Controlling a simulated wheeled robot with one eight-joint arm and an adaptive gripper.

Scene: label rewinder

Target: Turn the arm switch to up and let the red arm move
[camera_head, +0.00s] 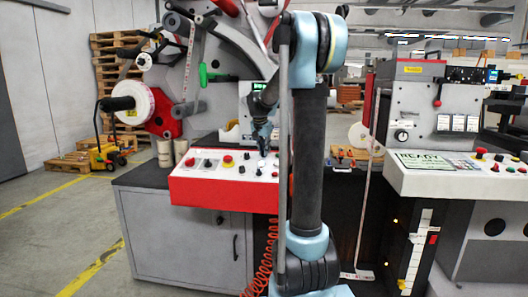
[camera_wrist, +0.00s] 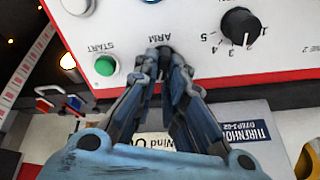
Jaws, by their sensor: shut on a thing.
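My gripper (camera_wrist: 163,58) is shut at the spot under the "ARM" label on the panel in the wrist view, where the label reads upside down. The arm switch is mostly hidden between the fingertips, so its up or down position cannot be told. In the head view my gripper (camera_head: 263,150) reaches down to the red-fronted control panel (camera_head: 215,193). Red bars (camera_head: 256,28) show on the machine behind, partly hidden by my arm; which of them is the red arm is unclear.
A green START button (camera_wrist: 105,65) and a black numbered dial (camera_wrist: 240,27) flank my fingertips. The panel also has a red button (camera_head: 228,159). A white roll (camera_head: 135,103) is at left. Another machine's console (camera_head: 440,178) stands at right. Floor is open at left.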

